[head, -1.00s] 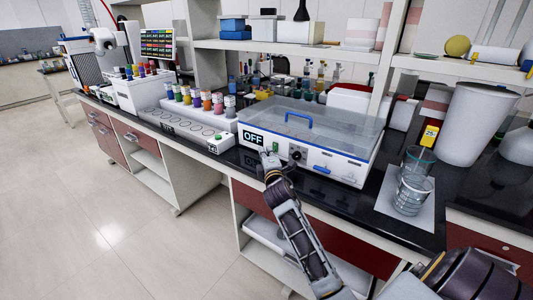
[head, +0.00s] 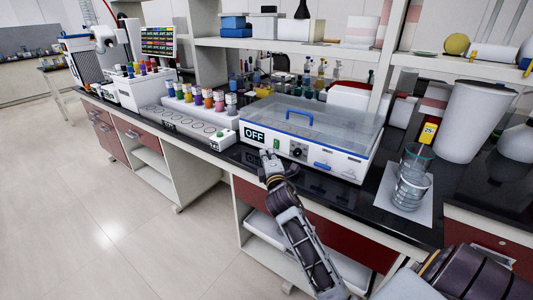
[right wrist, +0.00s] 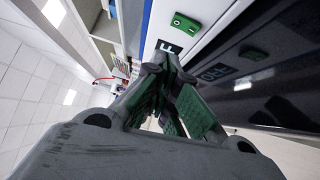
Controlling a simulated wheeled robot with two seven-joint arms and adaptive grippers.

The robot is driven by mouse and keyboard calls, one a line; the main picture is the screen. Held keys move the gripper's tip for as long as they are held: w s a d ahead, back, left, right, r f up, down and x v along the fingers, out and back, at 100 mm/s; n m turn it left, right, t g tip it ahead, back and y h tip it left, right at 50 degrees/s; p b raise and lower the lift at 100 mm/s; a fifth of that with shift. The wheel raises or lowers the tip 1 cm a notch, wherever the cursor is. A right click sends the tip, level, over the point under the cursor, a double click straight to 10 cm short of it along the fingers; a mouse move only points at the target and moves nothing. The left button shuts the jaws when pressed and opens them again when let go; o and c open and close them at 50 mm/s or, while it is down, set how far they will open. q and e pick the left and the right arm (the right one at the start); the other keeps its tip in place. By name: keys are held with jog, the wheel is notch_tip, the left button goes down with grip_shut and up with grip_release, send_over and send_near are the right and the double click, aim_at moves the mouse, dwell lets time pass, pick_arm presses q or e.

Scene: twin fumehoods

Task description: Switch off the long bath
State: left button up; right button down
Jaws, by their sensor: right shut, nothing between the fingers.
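The long bath (head: 335,150) is a white box with blue trim, a clear lid and a blue lid handle, standing on the black bench. Its front carries a display reading OFF (head: 255,136), a green switch (head: 277,145) and a black knob (head: 298,152). In the right wrist view the green switch (right wrist: 186,22) shows at the top, beside the partly hidden display. My right gripper (head: 266,156) is shut and empty, just in front of the bath's front face, below and left of the switch; it looks apart from it. My left gripper is not in view.
Glass beakers (head: 412,180) stand on a white sheet right of the bath. A large white bin (head: 466,122) is behind them. A row of coloured bottles (head: 200,97) and a long white device (head: 180,125) are to the left. The floor in front is clear.

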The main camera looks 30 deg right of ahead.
jog(key=v, duration=0.6)
jog(key=shift+r, duration=0.4)
jog(key=shift+s+a, duration=0.1)
dwell(0.4)
